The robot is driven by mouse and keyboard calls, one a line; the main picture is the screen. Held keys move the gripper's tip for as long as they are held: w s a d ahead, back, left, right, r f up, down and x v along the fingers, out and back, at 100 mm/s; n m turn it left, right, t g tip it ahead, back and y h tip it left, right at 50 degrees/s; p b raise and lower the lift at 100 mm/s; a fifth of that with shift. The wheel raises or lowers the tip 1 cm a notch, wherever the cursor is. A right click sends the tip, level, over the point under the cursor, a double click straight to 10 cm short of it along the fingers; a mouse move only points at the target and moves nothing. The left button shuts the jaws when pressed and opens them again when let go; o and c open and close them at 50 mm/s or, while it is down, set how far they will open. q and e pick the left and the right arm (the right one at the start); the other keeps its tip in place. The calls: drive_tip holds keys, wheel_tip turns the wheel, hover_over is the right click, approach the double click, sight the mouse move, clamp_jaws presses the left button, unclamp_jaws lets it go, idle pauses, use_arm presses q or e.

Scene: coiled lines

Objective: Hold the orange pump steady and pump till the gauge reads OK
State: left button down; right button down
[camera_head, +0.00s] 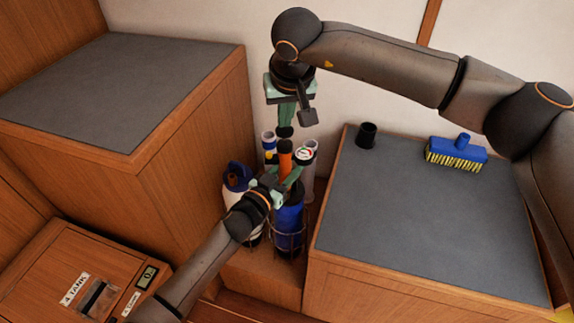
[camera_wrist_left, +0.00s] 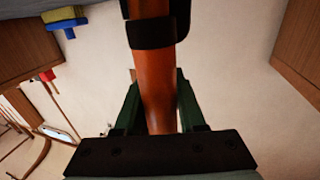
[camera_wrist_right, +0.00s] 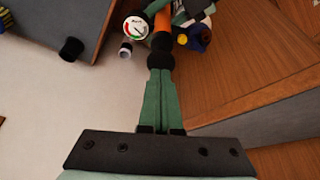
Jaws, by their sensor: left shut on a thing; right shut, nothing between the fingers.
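The orange pump (camera_head: 285,156) stands upright in the gap between the two grey-topped counters. My left gripper (camera_head: 284,179) is shut around its orange barrel, which fills the space between the green fingers in the left wrist view (camera_wrist_left: 157,95). My right gripper (camera_head: 286,122) points down with its fingers shut and empty, directly over the pump's black knob (camera_head: 285,132). The fingertips meet the knob in the right wrist view (camera_wrist_right: 160,52); I cannot tell whether they touch. The round white gauge (camera_head: 304,154) is beside the barrel; its needle is too small to read surely.
A blue bottle (camera_head: 289,213) in a wire holder and a white bottle with blue top (camera_head: 236,178) stand around the pump. The right counter (camera_head: 420,225) holds a black cup (camera_head: 367,135) and a blue brush (camera_head: 456,153). The left counter (camera_head: 115,90) is bare.

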drive_tip(key=shift+r, duration=2.3)
idle(1.0)
drive_tip(key=shift+f, duration=0.15)
idle(0.4)
drive_tip(key=shift+f, duration=3.05)
drive_tip(key=shift+r, duration=3.1)
drive_tip(key=shift+r, duration=0.15)
